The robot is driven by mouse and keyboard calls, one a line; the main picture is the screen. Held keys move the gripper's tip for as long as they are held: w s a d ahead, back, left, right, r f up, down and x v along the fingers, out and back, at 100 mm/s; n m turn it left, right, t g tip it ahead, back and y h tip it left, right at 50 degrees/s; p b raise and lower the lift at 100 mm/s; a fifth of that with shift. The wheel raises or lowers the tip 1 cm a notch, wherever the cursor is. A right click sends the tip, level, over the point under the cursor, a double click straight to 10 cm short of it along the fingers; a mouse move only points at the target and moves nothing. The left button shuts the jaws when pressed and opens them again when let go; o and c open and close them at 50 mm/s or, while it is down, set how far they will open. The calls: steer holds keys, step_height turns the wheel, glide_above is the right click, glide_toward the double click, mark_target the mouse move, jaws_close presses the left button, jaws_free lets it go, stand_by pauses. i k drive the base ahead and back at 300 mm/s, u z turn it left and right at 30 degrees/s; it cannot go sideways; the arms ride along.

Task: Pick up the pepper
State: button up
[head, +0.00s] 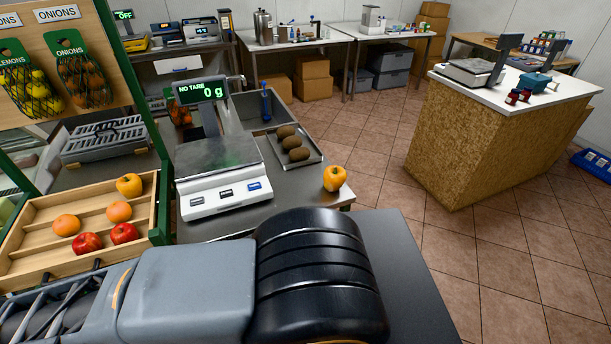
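A yellow-orange pepper (334,178) sits on the grey counter (240,226), near its right corner and to the right of the scale. Another yellow pepper (129,184) lies in the upper right of the wooden crate at the left, above the oranges and apples. Grey and black parts of my arm stretch across the bottom of the picture, in front of the counter. My gripper is not visible, so I cannot tell its distance from either pepper.
A scale (218,170) reading 0 g stands on the counter. A metal tray (318,156) holds brown, kiwi-like fruit behind the counter pepper. The wooden crate (152,205) holds oranges and red apples. Open tiled floor (490,240) lies to the right, before a separate counter (480,150).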

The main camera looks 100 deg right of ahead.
mark_target(334, 177)
steer(key=u, duration=0.5)
steer(key=k, duration=1.25)
steer(key=z, duration=1.15)
